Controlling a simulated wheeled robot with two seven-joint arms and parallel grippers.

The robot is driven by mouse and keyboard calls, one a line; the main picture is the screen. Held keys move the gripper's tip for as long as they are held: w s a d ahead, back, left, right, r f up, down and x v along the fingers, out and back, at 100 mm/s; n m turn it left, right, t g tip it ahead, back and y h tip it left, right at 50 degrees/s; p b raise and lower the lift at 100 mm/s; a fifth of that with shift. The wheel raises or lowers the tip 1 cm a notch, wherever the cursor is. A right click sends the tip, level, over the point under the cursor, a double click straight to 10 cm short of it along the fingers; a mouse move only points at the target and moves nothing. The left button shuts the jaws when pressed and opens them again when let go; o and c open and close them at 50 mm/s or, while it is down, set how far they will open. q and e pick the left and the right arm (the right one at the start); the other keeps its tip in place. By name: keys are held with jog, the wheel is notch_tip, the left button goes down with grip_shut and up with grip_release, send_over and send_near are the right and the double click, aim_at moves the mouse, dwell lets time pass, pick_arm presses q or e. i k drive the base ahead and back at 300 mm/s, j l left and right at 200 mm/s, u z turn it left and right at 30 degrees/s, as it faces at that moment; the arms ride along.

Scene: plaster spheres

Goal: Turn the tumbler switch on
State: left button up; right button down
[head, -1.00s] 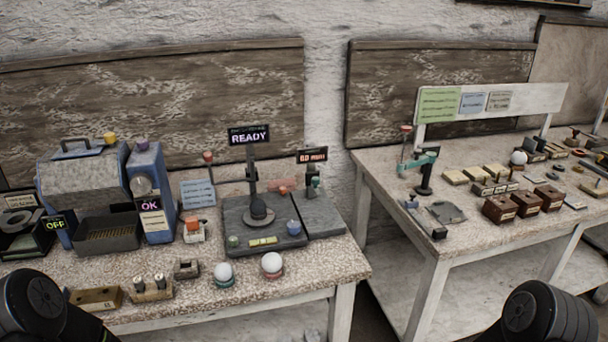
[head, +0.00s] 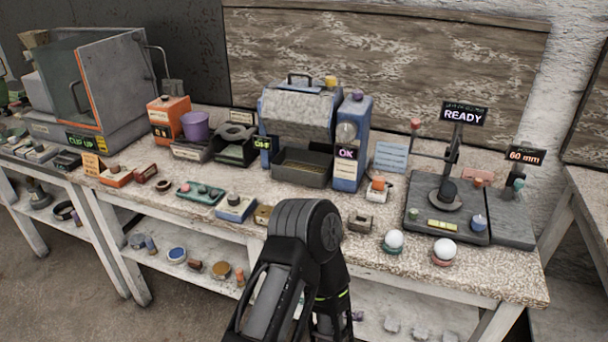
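The tumbler (head: 297,112) looks to be the blue machine with a pale mottled drum, at the back of the bench in the middle of the head view. A dark tray (head: 302,170) is in front of it. A small display (head: 262,144) at its lower left seems to read OFF. A blue upright unit (head: 350,140) with a round dial and an OK display stands at its right. A small pale box with an orange top (head: 377,189) sits in front, to the right; I cannot tell whether this is the switch. Neither gripper shows; only black links of my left arm are visible.
Two plaster spheres on stands (head: 394,240) (head: 444,250) are near the bench's front edge at right. A measuring stand marked READY (head: 465,114) is behind them. A purple cup (head: 196,126) and a large grey cabinet (head: 95,90) are at left. My arm hides part of the front edge.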

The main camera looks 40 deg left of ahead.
aim_at(233, 199)
jog(key=u, duration=1.8)
